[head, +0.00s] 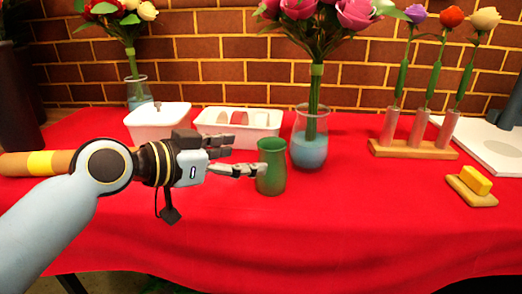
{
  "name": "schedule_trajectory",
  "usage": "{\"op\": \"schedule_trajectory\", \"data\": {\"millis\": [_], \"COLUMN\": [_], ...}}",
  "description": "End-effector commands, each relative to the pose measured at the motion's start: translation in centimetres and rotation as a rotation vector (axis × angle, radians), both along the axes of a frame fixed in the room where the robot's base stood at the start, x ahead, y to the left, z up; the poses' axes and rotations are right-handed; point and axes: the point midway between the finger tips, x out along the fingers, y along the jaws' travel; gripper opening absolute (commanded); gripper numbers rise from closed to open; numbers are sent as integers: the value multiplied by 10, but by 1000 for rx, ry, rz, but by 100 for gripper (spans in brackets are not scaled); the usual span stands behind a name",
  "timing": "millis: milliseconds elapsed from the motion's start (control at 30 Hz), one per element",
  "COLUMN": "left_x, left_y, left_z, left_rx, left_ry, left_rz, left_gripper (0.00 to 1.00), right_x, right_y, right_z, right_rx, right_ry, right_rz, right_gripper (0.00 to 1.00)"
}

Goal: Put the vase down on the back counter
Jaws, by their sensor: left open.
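A small green vase (271,168) stands upright and empty-looking on the red-covered counter (340,225), near the middle of the head view. My left gripper (246,161) is open just to the left of the green vase. Its lower finger reaches to the vase's side; whether it touches cannot be told. A clear glass vase (310,151) with bluish contents holds a bouquet of pink and red roses (318,14), just behind and right of the green vase. My right gripper is not in view.
A white lidded box (158,122) and a white divided tray (260,130) stand behind my left gripper. A wooden rack (414,150) holds single flowers in tubes at the right. A yellow block (475,180) lies on a small wooden board. The front of the counter is clear.

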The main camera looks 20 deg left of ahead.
Motion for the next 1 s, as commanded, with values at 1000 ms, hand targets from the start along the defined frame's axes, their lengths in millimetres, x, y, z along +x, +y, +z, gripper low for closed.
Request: {"op": "schedule_trajectory", "data": {"millis": [1000], "left_x": [-68], "left_y": [7], "left_z": [-25], "left_rx": [64], "left_ry": [166], "left_rz": [-2], "left_gripper": [78], "right_x": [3], "right_y": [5], "right_z": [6], "right_rx": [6], "right_ry": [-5], "right_rz": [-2], "right_gripper": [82]}}
